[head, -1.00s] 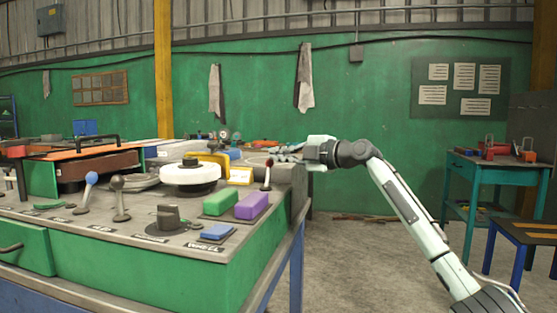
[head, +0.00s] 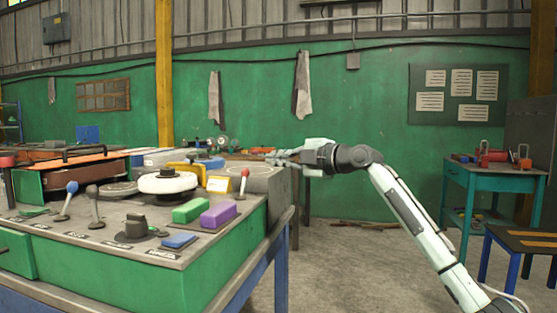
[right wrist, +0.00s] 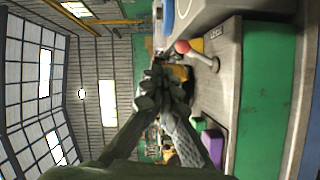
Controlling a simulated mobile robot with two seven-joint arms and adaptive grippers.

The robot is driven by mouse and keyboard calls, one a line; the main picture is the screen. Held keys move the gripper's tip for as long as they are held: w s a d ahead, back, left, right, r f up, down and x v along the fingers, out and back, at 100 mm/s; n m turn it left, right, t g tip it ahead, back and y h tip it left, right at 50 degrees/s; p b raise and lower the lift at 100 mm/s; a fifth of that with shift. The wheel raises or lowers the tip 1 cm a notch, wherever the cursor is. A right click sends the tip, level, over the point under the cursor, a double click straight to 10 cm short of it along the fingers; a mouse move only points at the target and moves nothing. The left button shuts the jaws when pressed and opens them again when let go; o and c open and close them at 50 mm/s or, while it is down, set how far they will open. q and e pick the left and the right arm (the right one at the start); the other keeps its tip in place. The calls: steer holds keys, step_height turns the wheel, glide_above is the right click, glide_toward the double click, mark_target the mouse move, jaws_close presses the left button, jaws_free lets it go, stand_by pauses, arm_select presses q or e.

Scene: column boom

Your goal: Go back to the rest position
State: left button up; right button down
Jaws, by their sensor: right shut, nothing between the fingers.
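My right gripper (head: 276,158) is shut and empty. In the head view it reaches in from the right and points left, over the right end of the green workbench (head: 205,285). Its shut fingers (right wrist: 160,90) also show in the right wrist view. A lever with a red knob (head: 244,173) stands on the bench just in front of and below the gripper, and the red knob (right wrist: 182,46) shows beside the fingers in the wrist view. I cannot tell the exact gap between them. My left gripper is not in view.
The bench bears a white round wheel (head: 168,184), green (head: 190,210) and purple (head: 218,215) blocks, a blue block (head: 179,241) and a lever with a blue knob (head: 72,187). A teal side table (head: 487,180) stands at the right. The floor (head: 345,250) between is mostly clear.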

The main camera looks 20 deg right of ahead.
steer(key=shift+a+f, duration=0.1)
step_height(320, 180, down, 22)
steer(key=s+a+m+g+h, duration=0.2)
steer(key=m, duration=0.3)
steer(key=s+f+m+g+h, duration=0.25)
steer(key=s+f, duration=0.25)
steer(key=f, duration=0.6)
steer(key=s+f+m+g+h, duration=0.1)
steer(key=s+f+m, duration=0.25)
steer(key=f, duration=0.85)
steer(key=s+d+f+m+g+h, duration=0.25)
steer(key=s+f+m, duration=0.25)
steer(key=s+f, duration=1.35)
steer(key=s+d+f+m+g+h, duration=0.1)
steer(key=s+d+f+m, duration=0.1)
steer(key=s, duration=0.7)
steer(key=s+d+f+m+g+h, duration=0.1)
steer(key=s+f, duration=0.4)
steer(key=s, duration=0.5)
steer(key=shift+d+f+m+g, duration=0.2)
steer(key=shift+d+m+g, duration=0.5)
steer(key=shift+m, duration=0.1)
